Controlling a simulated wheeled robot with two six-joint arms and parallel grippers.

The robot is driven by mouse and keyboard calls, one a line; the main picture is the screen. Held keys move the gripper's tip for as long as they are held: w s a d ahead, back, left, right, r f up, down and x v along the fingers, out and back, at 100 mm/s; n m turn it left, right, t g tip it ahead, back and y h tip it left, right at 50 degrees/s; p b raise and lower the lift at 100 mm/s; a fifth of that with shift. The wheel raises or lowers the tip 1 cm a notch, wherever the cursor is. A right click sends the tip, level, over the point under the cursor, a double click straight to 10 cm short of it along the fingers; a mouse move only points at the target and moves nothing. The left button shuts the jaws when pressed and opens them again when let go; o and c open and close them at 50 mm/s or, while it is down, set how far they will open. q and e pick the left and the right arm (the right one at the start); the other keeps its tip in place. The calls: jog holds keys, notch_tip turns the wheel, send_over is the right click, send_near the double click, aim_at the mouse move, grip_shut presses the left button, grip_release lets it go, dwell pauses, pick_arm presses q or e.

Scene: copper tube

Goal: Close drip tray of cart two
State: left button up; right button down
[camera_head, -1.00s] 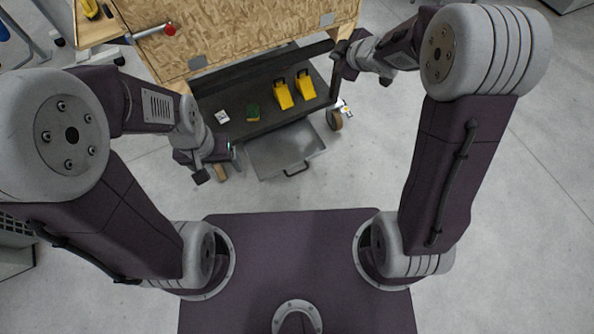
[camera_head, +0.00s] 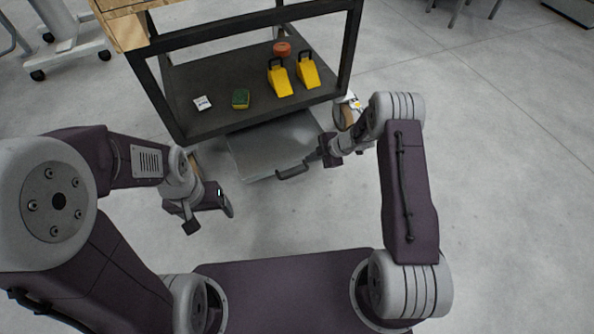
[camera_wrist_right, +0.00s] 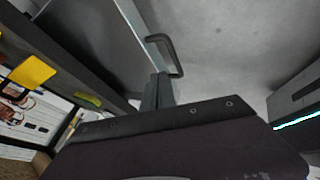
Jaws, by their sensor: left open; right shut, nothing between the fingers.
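The drip tray (camera_head: 250,152) is a grey metal tray sticking out from under the dark cart (camera_head: 225,124). Its black bar handle (camera_head: 292,172) is on the front edge, facing me. The handle also shows in the right wrist view (camera_wrist_right: 172,56). My right gripper (camera_head: 314,157) is shut and empty beside the tray's front right corner, close to the handle. In the right wrist view its fingers (camera_wrist_right: 158,84) point at the tray front near the handle's near end; I cannot tell whether they touch. My left gripper (camera_head: 209,212) is open and empty, left of the tray and apart from it.
The cart shelf carries two yellow wedge-shaped things (camera_head: 293,78), a red round thing (camera_head: 282,48), a green-yellow sponge (camera_head: 240,98) and a white card (camera_head: 202,103). A cart wheel (camera_head: 345,116) stands right of the tray. The floor in front is clear.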

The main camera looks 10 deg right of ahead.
jog(key=b, duration=0.7)
send_near(289, 167)
jog(key=x, duration=0.4)
jog(key=shift+w+f, duration=0.1)
jog(key=shift+f, duration=0.2)
pick_arm(q)
notch_tip(289, 167, down, 7)
jog(key=shift+f, duration=0.2)
